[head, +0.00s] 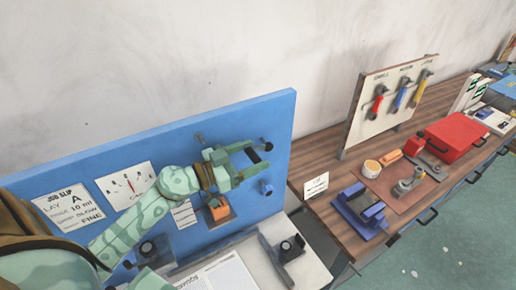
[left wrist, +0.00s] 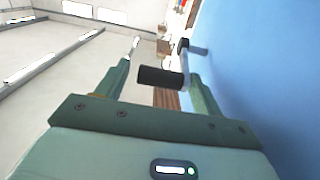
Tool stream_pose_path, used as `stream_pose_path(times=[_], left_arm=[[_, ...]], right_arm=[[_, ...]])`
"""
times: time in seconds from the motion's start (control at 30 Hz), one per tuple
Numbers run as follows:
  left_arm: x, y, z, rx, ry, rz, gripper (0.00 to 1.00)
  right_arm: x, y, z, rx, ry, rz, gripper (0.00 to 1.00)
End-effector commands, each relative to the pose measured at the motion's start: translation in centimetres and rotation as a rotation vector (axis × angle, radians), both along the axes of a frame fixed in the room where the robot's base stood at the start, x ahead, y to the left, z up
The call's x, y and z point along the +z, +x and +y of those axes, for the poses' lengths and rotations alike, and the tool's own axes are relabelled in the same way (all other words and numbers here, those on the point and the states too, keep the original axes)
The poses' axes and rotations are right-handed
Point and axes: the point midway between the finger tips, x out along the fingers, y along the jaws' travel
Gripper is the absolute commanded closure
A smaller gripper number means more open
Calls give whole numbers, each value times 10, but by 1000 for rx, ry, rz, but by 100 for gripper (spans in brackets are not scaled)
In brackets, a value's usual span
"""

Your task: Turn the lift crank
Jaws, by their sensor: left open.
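The lift crank shows in the left wrist view as a black cylindrical handle (left wrist: 161,77) on a light arm that reaches to a dark pivot at the blue panel (left wrist: 240,75). In the head view, a dark handle (head: 254,155) shows between the fingers near the panel's right end. My left gripper (head: 259,157) is open, with its green fingers on either side of the handle. In the left wrist view, the handle lies across the gap between the fingertips (left wrist: 160,74), apparently not clamped. Whether either finger touches it, I cannot tell. My right gripper is out of view.
An orange block (head: 219,212) is on the panel below my gripper. A dial card (head: 126,184) and job slip (head: 68,207) are on the panel. Right of it, a wooden bench holds a blue clamp-like device (head: 361,212), a red box (head: 456,138) and an upright tool board (head: 385,100).

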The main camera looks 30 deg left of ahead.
Motion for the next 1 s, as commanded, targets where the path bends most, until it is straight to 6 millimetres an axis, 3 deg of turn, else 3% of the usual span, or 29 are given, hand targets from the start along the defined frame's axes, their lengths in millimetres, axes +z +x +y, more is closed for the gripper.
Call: stream_pose_path(times=[0.2,0.5,0.7,0.87,1.0], left_arm=[[0,19,-11,1,-1,0,33],[-1,20,-12,0,0,1,33],[-1,20,-13,-2,-1,2,88],[-4,20,-13,-3,-8,-6,88],[-14,19,-14,-6,-45,-62,88]], right_arm=[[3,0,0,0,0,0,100],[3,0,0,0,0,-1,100],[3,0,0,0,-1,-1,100],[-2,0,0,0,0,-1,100],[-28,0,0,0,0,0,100]])
